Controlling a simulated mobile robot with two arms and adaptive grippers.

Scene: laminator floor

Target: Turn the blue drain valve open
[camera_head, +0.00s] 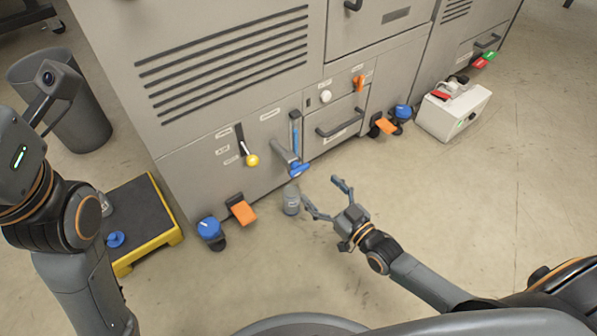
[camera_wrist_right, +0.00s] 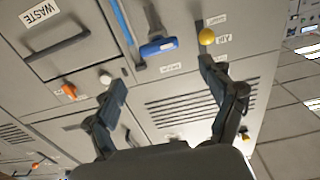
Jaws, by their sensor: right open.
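The drain valve has a blue handle (camera_head: 299,169) low on the front of the grey machine, at the end of a grey pipe. In the right wrist view the blue handle (camera_wrist_right: 158,47) lies beyond the fingertips, roughly between them. My right gripper (camera_head: 320,194) is open and empty, just in front of the machine and to the lower right of the valve. Its spread fingers also show in the right wrist view (camera_wrist_right: 163,76), apart from the handle. My left arm shows at the left, but its gripper fingers are not visible.
A small grey container (camera_head: 291,200) stands on the floor below the valve. A yellow-knobbed lever (camera_head: 251,159) is to its left. Blue-and-black casters with orange pedals (camera_head: 243,211) sit at the machine's base.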

